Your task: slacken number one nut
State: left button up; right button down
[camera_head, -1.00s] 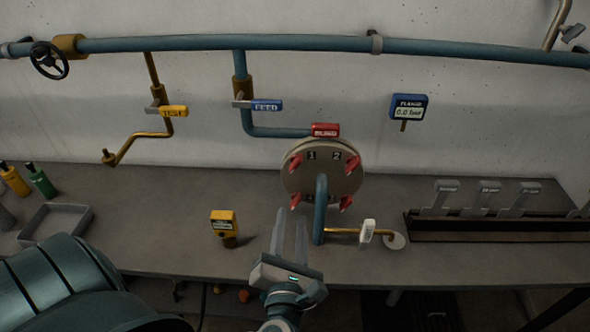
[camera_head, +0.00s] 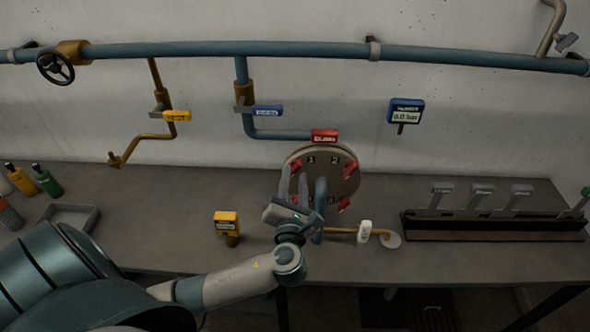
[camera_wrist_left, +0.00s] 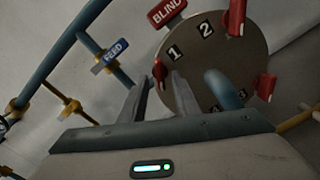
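The round flange plate (camera_head: 325,166) stands above the bench, with red nuts around its rim and numbers on its face. The number one nut (camera_head: 295,168) is red, at the plate's upper left beside the "1". In the left wrist view this nut (camera_wrist_left: 160,73) shows between and beyond my fingertips. My left gripper (camera_head: 293,176) is open in front of the plate's left side, its fingers pointing up toward the nut and partly covering the plate. In the left wrist view the gripper (camera_wrist_left: 162,82) looks empty; whether a finger touches the nut I cannot tell. My right gripper is not in view.
A blue pipe (camera_head: 321,200) rises in front of the plate, close right of my gripper. A red BLIND tag (camera_head: 325,135) is above it. A yellow device (camera_head: 227,226) stands left on the bench. A rack (camera_head: 490,226) with grey tags is at right. A blue gauge (camera_head: 406,111) reads 0.0 bar.

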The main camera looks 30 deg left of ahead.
pick_arm(q)
jog(key=shift+x, duration=1.05)
jog(key=shift+c, duration=0.2)
grip_shut()
